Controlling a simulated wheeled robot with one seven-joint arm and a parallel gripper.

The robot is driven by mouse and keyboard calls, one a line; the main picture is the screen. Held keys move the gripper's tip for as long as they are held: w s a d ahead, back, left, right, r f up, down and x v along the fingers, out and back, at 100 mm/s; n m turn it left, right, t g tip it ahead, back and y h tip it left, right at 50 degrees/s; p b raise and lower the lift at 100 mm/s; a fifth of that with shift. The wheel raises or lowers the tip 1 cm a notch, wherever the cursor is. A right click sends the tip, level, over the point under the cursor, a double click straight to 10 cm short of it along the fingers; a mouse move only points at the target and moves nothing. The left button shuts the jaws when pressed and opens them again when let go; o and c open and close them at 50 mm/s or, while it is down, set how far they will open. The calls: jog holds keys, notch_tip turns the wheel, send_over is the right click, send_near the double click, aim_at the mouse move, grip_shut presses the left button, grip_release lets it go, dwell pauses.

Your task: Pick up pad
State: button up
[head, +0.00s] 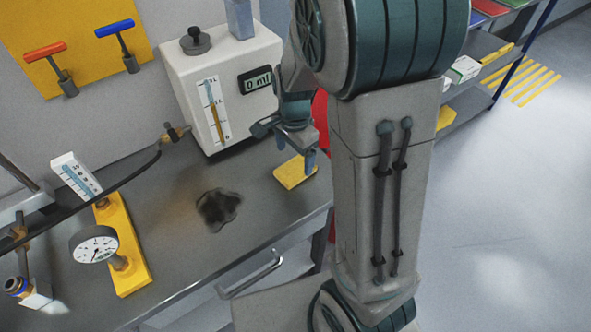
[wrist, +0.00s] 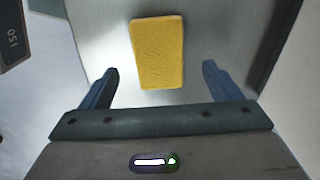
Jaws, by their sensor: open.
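The pad is a flat yellow rectangle (head: 296,172) lying on the grey bench top near its front right edge in the head view. In the wrist view the pad (wrist: 158,52) is upper centre, just beyond and between my fingertips. My gripper (wrist: 160,80) is open and empty, its two blue fingers apart on either side of the pad's near end. In the head view my gripper (head: 296,150) hangs over the pad. Part of the pad's far side may be hidden behind it.
A white box with a digital display (head: 228,85) stands behind the pad. A dark stain (head: 218,208) marks the bench to the left. A yellow block with a dial gauge (head: 122,245) is further left. The bench (head: 200,255) is clear around the stain.

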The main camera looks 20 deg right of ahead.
aim_at(295, 168)
notch_tip(295, 168, down, 4)
jog(key=shift+d+f, duration=0.1)
jog(key=shift+f, duration=0.15)
jog(key=c, duration=1.1)
